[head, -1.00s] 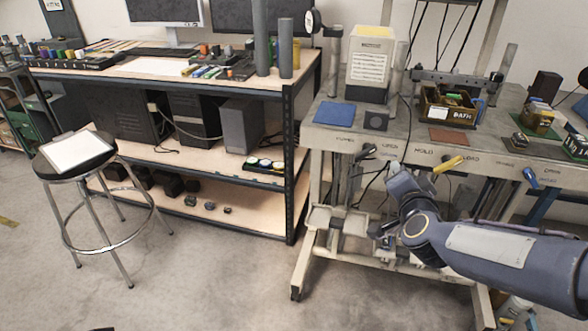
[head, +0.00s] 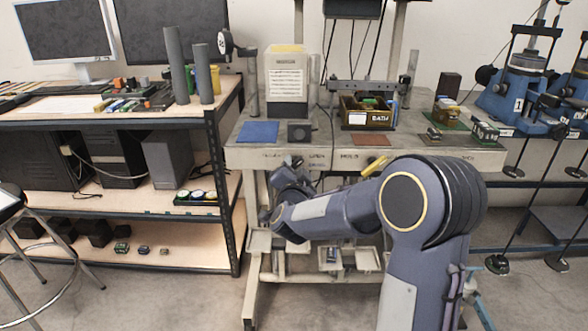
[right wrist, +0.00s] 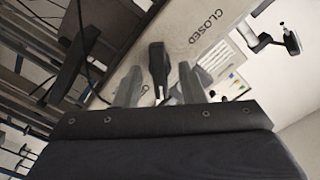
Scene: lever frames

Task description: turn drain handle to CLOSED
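In the right wrist view, a dark lever handle (right wrist: 158,65) lies between the two grey fingers of my right gripper (right wrist: 160,88). Gaps show on both sides of it, so the gripper looks open around it. The word CLOSED (right wrist: 206,25) is printed on the pale panel just beyond. In the head view, my right gripper (head: 290,168) is at the left part of the workbench's front panel (head: 335,158), and the dark handle cannot be made out clearly there. My left gripper is out of view.
A yellow handle (head: 374,166) sticks out of the panel to the right, close to my forearm. On the benchtop are a blue mat (head: 258,132), a small dark block (head: 299,132) and a wooden BATH box (head: 366,113). A shelf unit (head: 222,170) stands to the left.

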